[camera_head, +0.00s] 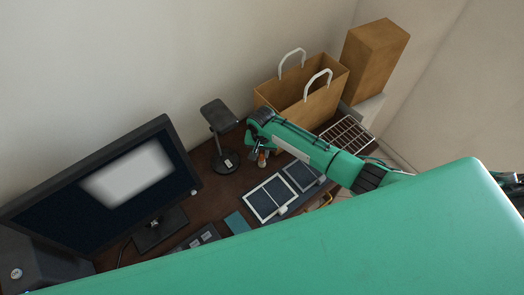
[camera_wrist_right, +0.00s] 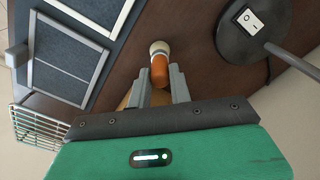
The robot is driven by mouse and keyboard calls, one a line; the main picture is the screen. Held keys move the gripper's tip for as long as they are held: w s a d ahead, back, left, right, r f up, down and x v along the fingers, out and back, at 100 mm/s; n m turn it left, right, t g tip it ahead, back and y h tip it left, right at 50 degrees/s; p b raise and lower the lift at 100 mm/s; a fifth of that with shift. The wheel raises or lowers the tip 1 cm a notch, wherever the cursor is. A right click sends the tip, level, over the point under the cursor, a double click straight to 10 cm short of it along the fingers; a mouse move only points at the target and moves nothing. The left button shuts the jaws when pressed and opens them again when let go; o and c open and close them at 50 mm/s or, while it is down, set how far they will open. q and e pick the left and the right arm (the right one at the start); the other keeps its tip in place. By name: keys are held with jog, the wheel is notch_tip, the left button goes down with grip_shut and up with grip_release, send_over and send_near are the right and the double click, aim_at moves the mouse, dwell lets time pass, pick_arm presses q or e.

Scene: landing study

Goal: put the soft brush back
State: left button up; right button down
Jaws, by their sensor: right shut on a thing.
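The soft brush (camera_wrist_right: 160,62) shows in the right wrist view as an orange piece with a pale, rounded end. It also shows in the head view (camera_head: 262,160) as a small orange and pale spot below my right gripper. My right gripper (camera_wrist_right: 160,80) is shut on it, with one finger on each side. In the head view my right gripper (camera_head: 259,150) is over the dark brown desk, between the black stand and the framed panels. The rest of the brush is hidden by the gripper. My left gripper is not in view.
Two framed panels (camera_head: 268,198) lie on the desk, with a wire rack (camera_head: 346,136) behind them. A black stand (camera_head: 228,162) with a round base and switch is close by. A monitor (camera_head: 115,185) stands left; a paper bag (camera_head: 290,95) stands behind my right arm.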

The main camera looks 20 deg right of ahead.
jog(key=c, duration=1.3)
grip_release()
notch_tip(320, 180, up, 12)
jog(key=shift+r+b, duration=0.1)
jog(key=shift+b, duration=1.05)
jog(key=shift+s, duration=0.1)
